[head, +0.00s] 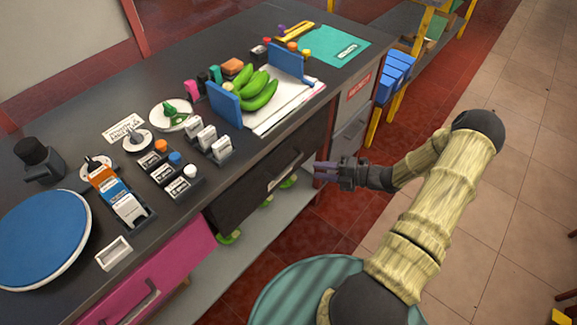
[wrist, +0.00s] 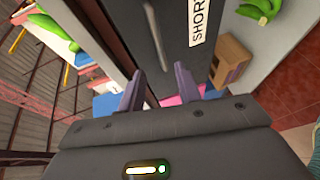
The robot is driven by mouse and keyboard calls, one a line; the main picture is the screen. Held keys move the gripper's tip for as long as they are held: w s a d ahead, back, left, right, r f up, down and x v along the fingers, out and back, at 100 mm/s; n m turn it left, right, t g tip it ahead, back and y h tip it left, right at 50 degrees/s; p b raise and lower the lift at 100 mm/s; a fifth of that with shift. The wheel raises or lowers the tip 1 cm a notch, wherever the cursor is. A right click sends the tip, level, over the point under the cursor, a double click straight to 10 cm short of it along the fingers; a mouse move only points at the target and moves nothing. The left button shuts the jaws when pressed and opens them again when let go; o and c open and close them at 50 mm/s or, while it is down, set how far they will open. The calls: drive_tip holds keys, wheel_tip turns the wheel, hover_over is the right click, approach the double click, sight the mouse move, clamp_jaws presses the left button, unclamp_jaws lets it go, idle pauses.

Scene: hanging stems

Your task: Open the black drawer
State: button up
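The black drawer (head: 245,190) is in the front of the dark workbench, between a pink drawer and a grey one. It looks shut. A white label (head: 276,183) sits on its front; in the wrist view the label (wrist: 200,22) reads "SHOR…" and is cut off. The drawer's bar handle (wrist: 157,38) shows in the wrist view, beyond my fingertips and roughly in line with the gap between them. My gripper (wrist: 157,82) has its two purple fingers apart with nothing between them. In the head view my gripper (head: 318,173) is just in front of the drawer's right part, apparently not touching the handle.
The pink drawer (head: 165,262) is at lower left, the grey drawer (head: 350,132) at right. The workbench top (head: 75,155) holds green bananas (head: 258,92), blue bookends, small boxes and a blue round plate (head: 42,236). A lower shelf (head: 262,240) carries green things.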

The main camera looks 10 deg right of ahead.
sight(289, 165)
drive_tip(key=x, duration=1.1)
drive_tip(key=shift+a, duration=0.1)
clamp_jaws()
